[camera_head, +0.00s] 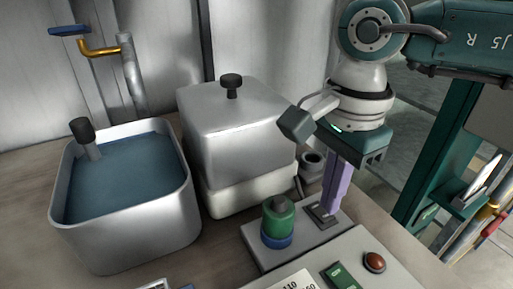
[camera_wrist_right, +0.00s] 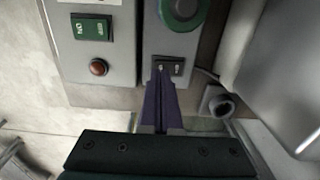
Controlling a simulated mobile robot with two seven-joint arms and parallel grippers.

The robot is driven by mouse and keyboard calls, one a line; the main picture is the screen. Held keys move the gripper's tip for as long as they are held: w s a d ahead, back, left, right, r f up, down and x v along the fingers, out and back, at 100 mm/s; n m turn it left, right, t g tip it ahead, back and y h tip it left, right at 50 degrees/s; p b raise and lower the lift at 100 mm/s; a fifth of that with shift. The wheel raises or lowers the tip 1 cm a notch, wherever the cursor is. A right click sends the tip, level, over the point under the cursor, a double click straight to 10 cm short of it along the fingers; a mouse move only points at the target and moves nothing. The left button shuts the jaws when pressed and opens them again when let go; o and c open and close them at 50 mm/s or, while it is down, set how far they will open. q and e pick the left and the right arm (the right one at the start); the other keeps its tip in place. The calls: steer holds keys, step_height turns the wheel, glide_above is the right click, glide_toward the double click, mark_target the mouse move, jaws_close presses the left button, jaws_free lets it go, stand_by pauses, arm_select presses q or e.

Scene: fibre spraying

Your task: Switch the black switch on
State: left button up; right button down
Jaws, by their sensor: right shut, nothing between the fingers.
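The black switch (camera_head: 318,219) is a small rocker on a grey control box (camera_head: 262,250), beside a green round knob (camera_head: 277,213). In the right wrist view the black switch (camera_wrist_right: 177,67) shows right at the fingertips, and the fingers partly cover it. My right gripper (camera_head: 328,207) points down with its purple fingers shut and empty, its tips at the switch. In the wrist view the right gripper (camera_wrist_right: 161,75) overlaps the switch's edge; I cannot tell whether it touches or which way the rocker is tilted. My left gripper is not in view.
A green ON switch (camera_head: 342,275) and a red button (camera_head: 374,262) sit on a neighbouring panel. A lidded metal container (camera_head: 235,125) stands close behind the gripper, with a small dark cup (camera_head: 312,162) beside it. An open water tank (camera_head: 130,235) stands left.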

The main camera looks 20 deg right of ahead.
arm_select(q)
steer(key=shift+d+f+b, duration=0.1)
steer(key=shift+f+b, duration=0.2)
arm_select(e)
steer(key=shift+f, duration=0.35)
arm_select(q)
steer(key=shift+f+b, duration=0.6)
arm_select(e)
steer(key=shift+f, duration=0.6)
steer(key=shift+r+p, duration=2.65)
steer(key=shift+r, duration=0.95)
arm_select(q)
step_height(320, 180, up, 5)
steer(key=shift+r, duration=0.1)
